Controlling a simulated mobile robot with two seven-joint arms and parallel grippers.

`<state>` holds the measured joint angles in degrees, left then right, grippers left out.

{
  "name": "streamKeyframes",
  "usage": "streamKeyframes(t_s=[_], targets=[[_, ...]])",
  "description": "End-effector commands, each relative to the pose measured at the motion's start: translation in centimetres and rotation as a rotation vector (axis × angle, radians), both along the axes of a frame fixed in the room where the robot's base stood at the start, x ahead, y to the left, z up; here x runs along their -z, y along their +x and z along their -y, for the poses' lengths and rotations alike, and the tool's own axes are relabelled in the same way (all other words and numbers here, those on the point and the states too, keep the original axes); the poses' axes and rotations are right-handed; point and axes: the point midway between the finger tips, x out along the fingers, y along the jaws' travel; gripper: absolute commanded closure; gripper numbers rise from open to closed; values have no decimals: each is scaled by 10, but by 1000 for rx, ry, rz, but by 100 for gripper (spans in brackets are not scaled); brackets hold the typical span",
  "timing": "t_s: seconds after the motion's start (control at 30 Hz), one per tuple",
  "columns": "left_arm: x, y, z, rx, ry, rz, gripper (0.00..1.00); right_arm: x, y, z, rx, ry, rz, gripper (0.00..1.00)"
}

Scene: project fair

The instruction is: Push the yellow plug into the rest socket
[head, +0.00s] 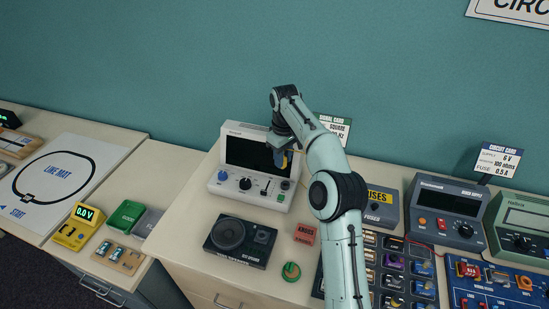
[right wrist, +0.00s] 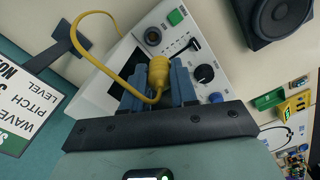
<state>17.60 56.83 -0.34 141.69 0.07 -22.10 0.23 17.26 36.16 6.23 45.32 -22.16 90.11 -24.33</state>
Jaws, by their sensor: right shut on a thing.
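My right gripper (head: 281,158) is in front of the dark screen of the white bench instrument (head: 229,131). In the right wrist view its blue fingers (right wrist: 158,85) are shut on the yellow plug (right wrist: 159,70). A yellow cable (right wrist: 97,62) loops from the plug. The plug is held apart from the panel, as far as I can tell. A round dark socket (right wrist: 153,37) shows on the instrument's panel, beside a green button (right wrist: 176,16); I cannot read whether it is the rest socket. The plug's tip is hidden. My left gripper is not in view.
A black speaker box (head: 240,241) lies in front of the instrument, with a red box (head: 305,234) and a green ring (head: 291,271) right of it. A signal card (head: 336,129) stands behind my right arm. A grey fuses box (head: 381,206) is further right.

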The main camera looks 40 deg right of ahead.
Motion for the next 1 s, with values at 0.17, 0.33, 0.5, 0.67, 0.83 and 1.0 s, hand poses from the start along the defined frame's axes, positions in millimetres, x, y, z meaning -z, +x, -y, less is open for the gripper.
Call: streamKeyframes(t_s=[0.17,0.33,0.5,0.67,0.83,1.0], targets=[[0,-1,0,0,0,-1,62,7,1,10,14,-2,-1,100],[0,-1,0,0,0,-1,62,14,1,11,15,-2,-2,100],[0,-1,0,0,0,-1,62,29,1,10,13,-1,-2,100],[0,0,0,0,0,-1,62,45,1,11,15,-1,-2,100],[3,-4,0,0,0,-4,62,62,1,10,14,-2,-2,100],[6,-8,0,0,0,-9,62,73,0,10,14,-1,-3,100]])
